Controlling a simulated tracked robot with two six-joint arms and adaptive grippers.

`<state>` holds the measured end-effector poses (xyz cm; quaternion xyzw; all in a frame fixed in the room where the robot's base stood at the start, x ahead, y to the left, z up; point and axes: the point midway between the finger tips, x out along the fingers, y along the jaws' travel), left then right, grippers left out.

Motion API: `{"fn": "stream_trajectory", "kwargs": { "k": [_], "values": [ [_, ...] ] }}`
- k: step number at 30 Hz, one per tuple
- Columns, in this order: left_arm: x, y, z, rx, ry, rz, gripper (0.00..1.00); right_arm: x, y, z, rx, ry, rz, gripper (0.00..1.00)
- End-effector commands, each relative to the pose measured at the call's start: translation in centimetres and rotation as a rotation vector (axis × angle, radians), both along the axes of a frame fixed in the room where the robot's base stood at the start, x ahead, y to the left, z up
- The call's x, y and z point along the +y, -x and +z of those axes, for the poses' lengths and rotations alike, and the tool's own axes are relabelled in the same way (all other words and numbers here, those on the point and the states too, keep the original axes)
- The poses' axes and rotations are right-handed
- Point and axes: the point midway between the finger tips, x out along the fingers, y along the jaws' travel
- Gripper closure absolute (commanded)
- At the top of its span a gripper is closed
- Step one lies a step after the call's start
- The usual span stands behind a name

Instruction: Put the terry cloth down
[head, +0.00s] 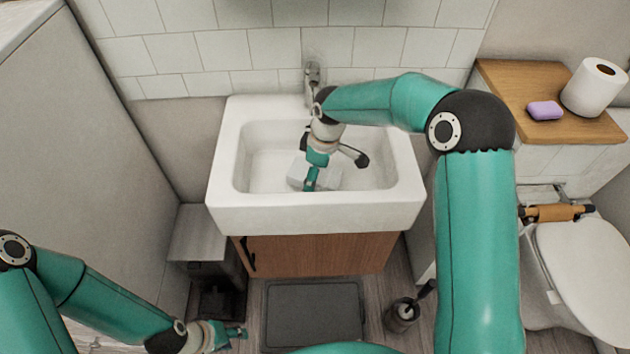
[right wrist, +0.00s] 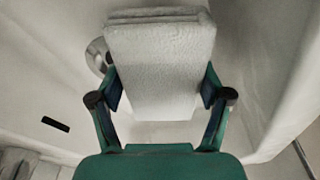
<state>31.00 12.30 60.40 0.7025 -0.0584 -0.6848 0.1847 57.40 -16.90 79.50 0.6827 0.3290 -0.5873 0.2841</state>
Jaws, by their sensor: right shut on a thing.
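The terry cloth is a folded white, thick, textured pad (right wrist: 160,60) held between the two fingers of my right gripper (right wrist: 161,97). In the head view the cloth (head: 327,176) shows inside the white sink basin (head: 228,212), partly hidden by my right gripper (head: 312,178). The gripper points down into the basin. I cannot tell whether the cloth touches the basin floor. My left gripper (head: 236,336) is low at the bottom of the head view, left of the dark mat, with nothing visible in it; its finger opening is too small to judge.
A faucet (head: 312,78) stands behind the basin, close to my right wrist. A round metal drain (right wrist: 97,56) is partly behind the cloth. A wooden shelf (head: 508,88) at right holds purple soap (head: 544,110) and a paper roll (head: 596,88). A toilet (head: 585,275) stands below it.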

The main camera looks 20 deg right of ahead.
Motion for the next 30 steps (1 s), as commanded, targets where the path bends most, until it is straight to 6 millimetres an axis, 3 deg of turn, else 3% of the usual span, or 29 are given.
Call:
{"fn": "stream_trajectory", "kwargs": {
  "k": [6, 17, 18, 21, 30],
  "values": [
    [0.0, 0.0, 0.1, 0.000, 0.000, 0.000, 0.60, 0.0, 0.1, -3.0, 0.003, 0.001, 0.001, 0.55],
    [0.0, 0.0, -0.1, 0.000, 0.000, 0.000, 0.60, 0.0, 0.0, -3.5, 0.001, 0.000, 0.000, 0.55],
    [0.0, 0.0, -0.1, 0.000, 0.000, 0.000, 0.60, 0.0, 0.0, -3.4, 0.001, 0.000, 0.001, 0.20],
    [0.0, 0.0, -0.1, 0.000, 0.000, 0.000, 0.60, 0.0, 0.0, -3.4, 0.001, 0.000, 0.001, 0.03],
    [0.0, 0.0, -0.1, 0.000, 0.000, 0.000, 0.60, 0.0, 0.0, -3.4, 0.001, 0.000, 0.000, 0.00]
  ]
}}
